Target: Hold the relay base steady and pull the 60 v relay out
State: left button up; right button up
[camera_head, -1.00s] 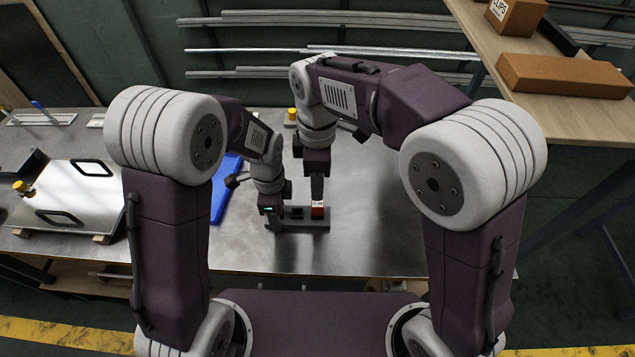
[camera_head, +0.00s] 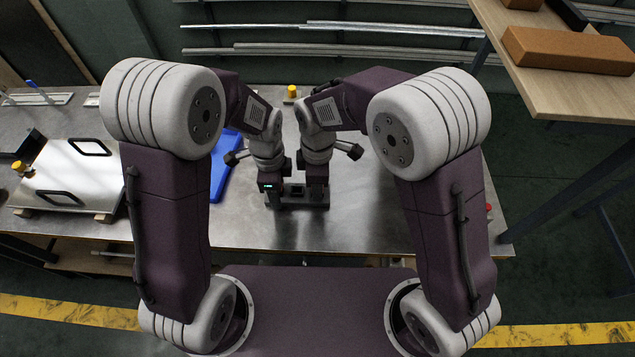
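The relay base (camera_head: 297,203) is a dark, low, long block on the metal table, with a dark socket (camera_head: 297,190) showing between my grippers. My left gripper (camera_head: 273,200) points down at the left end of the base. Its fingers are small and dark here, and I cannot tell how they close on it. My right gripper (camera_head: 317,200) points down over the right end of the base. The 60 V relay does not show; my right gripper covers the place where it stood. Whether the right fingers hold it cannot be seen.
A blue flat item (camera_head: 223,170) lies left of the base, partly behind my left arm. A metal plate with black handles (camera_head: 65,185) lies further left. A yellow knob (camera_head: 292,91) is at the back.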

grip_shut()
jog(key=shift+r, duration=0.8)
dwell(0.5)
jog(key=shift+r, duration=1.2)
jog(key=shift+r, duration=0.1)
jog(key=shift+r, duration=2.65)
